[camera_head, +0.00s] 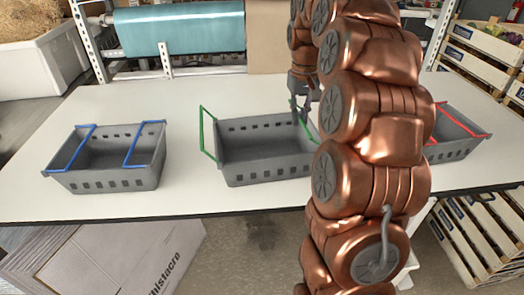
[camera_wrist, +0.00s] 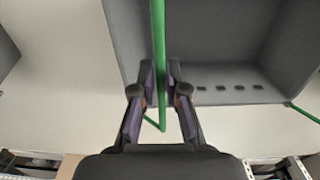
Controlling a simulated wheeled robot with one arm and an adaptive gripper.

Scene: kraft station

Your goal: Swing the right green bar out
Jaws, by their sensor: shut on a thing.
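The grey crate (camera_head: 262,172) with green bars stands in the middle of the white table. Its left green bar (camera_head: 202,132) rises at the left end and leans outward. Its right green bar (camera_head: 312,131) is at the right end, partly hidden by my arm. My gripper (camera_head: 300,112) is above that end. In the wrist view, my gripper (camera_wrist: 161,88) has its two fingers closed around the right green bar (camera_wrist: 157,40), which runs between them. The crate's inside (camera_wrist: 215,40) lies below, and the other green bar (camera_wrist: 304,113) shows at the right edge.
A grey crate with blue bars (camera_head: 108,180) stands on the left of the table (camera_head: 190,205). A grey crate with red bars (camera_head: 455,150) stands on the right, partly behind my arm. Bare table separates the left and middle crates. A teal roll (camera_head: 180,32) is behind.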

